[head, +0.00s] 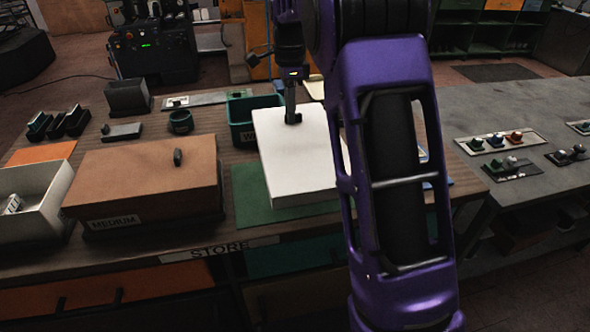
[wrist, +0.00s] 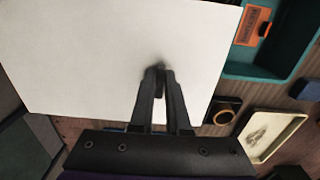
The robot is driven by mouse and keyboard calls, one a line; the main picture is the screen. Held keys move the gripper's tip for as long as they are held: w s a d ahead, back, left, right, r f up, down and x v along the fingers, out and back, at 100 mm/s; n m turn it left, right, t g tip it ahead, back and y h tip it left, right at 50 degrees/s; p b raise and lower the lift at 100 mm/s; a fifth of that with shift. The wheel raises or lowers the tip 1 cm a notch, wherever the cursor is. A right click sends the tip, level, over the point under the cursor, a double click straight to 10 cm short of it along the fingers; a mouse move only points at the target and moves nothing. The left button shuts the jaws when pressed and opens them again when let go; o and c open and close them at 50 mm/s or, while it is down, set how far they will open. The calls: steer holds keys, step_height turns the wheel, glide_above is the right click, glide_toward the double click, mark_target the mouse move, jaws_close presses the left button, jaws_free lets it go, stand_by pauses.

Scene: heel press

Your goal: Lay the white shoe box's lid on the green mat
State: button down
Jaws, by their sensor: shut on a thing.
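The white lid (head: 298,160) is a flat white slab in the head view, over the back and right of the green mat (head: 252,198). Whether it touches the mat or hangs above it, I cannot tell. My gripper (head: 292,117) is over the lid's far part, pointing down. In the wrist view my gripper (wrist: 160,75) is shut on a small dark knob on the lid (wrist: 90,60). A pale open box (head: 62,192), apparently the white shoe box, stands at the far left with a small light item inside.
A brown box (head: 145,175) labelled MEDIUM with a knobbed lid stands just left of the mat. A teal bin (head: 240,130) is behind the lid, close to it. A dark ring (head: 181,122) and a cream tray (wrist: 270,132) are nearby.

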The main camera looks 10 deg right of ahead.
steer(key=shift+w+f, duration=0.1)
steer(key=shift+f, duration=0.25)
step_height(320, 180, down, 9)
steer(key=shift+f+b, duration=0.1)
steer(key=shift+b, duration=0.45)
steer(key=shift+f, duration=0.2)
steer(key=c, duration=0.9)
jaws_free()
steer(key=shift+r, duration=0.1)
step_height(320, 180, up, 12)
steer(key=shift+r+p, duration=0.15)
steer(key=shift+p, duration=0.55)
